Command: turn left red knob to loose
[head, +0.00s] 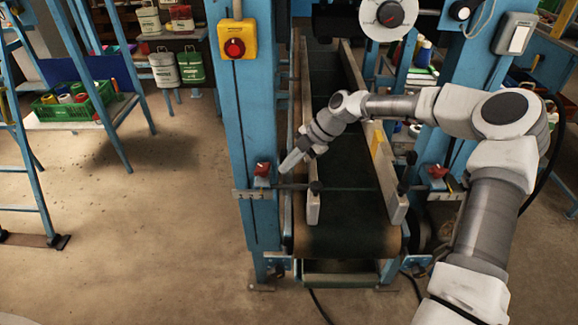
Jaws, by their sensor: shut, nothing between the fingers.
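The left red knob (262,169) sits on the front of the left blue post, just above a small marked plate (256,195). A second red knob (436,171) is on the right blue post. My gripper (289,164) is shut and empty. It points down and left, a little to the right of the left red knob, and appears apart from it. The depth between them is hard to judge. The knob's exact turn and the marks on the plate are too small to read.
A conveyor belt (340,180) with two long guide rails (384,165) runs between the posts. A thin cross rod passes just below my gripper. A yellow box with a red button (236,40) is higher on the left post. The floor (150,220) at left is clear.

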